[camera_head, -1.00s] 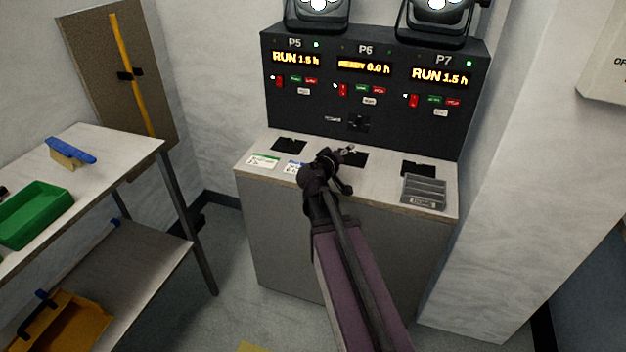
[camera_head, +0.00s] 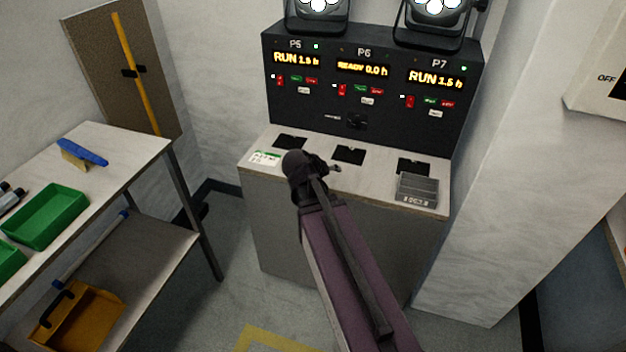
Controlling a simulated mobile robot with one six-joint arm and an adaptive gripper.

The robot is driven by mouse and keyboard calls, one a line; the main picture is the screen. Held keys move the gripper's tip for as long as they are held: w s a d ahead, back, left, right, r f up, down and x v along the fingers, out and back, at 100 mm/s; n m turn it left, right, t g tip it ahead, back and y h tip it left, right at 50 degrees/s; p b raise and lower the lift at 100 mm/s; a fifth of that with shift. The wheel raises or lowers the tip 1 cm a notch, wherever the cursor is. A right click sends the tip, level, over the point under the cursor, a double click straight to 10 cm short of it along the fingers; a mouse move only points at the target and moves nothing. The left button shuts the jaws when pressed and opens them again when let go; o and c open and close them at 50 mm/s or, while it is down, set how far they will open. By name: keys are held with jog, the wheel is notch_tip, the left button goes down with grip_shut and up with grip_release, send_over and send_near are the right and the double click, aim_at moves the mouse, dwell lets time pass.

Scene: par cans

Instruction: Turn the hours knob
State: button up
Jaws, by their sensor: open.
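The black control panel (camera_head: 300,115) stands upright at the back of a counter. A small dark fitting (camera_head: 356,121), which looks like the hours knob, sits low in its middle beside a tiny label too small to read. The P6 display (camera_head: 363,69) above it reads READY 0.0 h. The P5 display (camera_head: 296,59) and P7 display (camera_head: 436,78) read RUN 1.5 h. My gripper (camera_head: 331,168) is open over the counter's front part, below and apart from the fitting. My wrist partly hides its fingers.
The counter (camera_head: 392,190) has several black patches and a grey tray (camera_head: 417,188) at right. A white card (camera_head: 264,158) lies at left. Two lamps (camera_head: 318,10) stand on the panel. A bench (camera_head: 122,148) with green bins (camera_head: 45,215) is at left. Wall closes the right side.

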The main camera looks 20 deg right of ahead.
jog(key=s+a+g+y+p, duration=0.1)
jog(key=s+a+y+p, duration=0.2)
jog(key=a, duration=0.3)
jog(key=shift+s+r+g, duration=0.15)
jog(key=shift+s+g, duration=0.05)
jog(key=shift+g, duration=0.1)
jog(key=shift+a, duration=0.1)
jog(key=s+a+r+n+g+y+p, duration=0.1)
jog(key=s+a+r+y+p, duration=0.1)
jog(key=a, duration=0.3)
jog(key=s+a+r+n+g+y+p, duration=0.1)
jog(key=s+a+y+p, duration=0.2)
jog(key=s+a+p, duration=0.1)
jog(key=shift+a+r+g, duration=0.35)
jog(key=shift+a+g, duration=0.05)
jog(key=shift+a, duration=0.3)
jog(key=shift+w, duration=0.1)
